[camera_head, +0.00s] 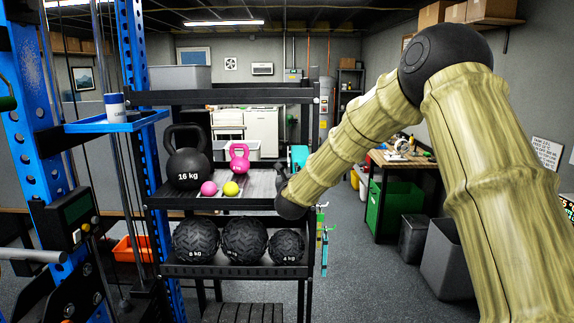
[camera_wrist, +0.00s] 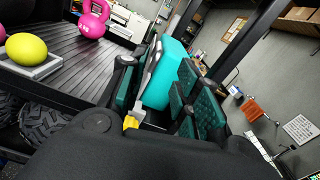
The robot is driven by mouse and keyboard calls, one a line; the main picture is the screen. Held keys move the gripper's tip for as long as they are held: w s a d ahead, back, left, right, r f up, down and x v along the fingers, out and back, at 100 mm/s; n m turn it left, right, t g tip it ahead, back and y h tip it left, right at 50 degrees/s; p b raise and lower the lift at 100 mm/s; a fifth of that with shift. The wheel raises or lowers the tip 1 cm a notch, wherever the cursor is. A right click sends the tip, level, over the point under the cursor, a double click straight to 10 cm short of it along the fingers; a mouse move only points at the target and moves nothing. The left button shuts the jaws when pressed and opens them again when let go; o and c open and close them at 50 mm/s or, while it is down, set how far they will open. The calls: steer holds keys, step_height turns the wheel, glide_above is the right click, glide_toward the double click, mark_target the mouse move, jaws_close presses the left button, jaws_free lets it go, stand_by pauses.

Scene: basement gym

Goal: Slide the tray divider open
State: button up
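A small light grey tray (camera_head: 219,193) sits on the middle shelf of the black rack, holding a pink ball (camera_head: 208,188) and a yellow ball (camera_head: 231,188). In the wrist view the tray (camera_wrist: 48,66) shows at the upper left, partly cut off, with the yellow ball (camera_wrist: 27,49). I cannot make out a divider clearly. My gripper (camera_wrist: 165,90) is at the shelf's right end, to the right of the tray and apart from it. Its green-padded fingers are spread. A teal block (camera_wrist: 166,72) shows beyond and between them; I see no clear grip on it.
Black medicine balls (camera_head: 245,240) fill the shelf below. The shelf's ribbed surface (camera_wrist: 85,50) between tray and gripper is clear.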

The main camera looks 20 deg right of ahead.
mark_target(289, 165)
steer(key=p+x, duration=0.5)
steer(key=x, duration=0.5)
steer(key=shift+f+p, duration=0.1)
steer(key=shift+p, duration=0.2)
steer(key=shift+c, duration=0.5)
steer(key=shift+w+a, duration=0.1)
jaws_close()
steer(key=shift+d, duration=0.2)
steer(key=shift+f+b, duration=0.15)
steer(key=shift+b, duration=0.2)
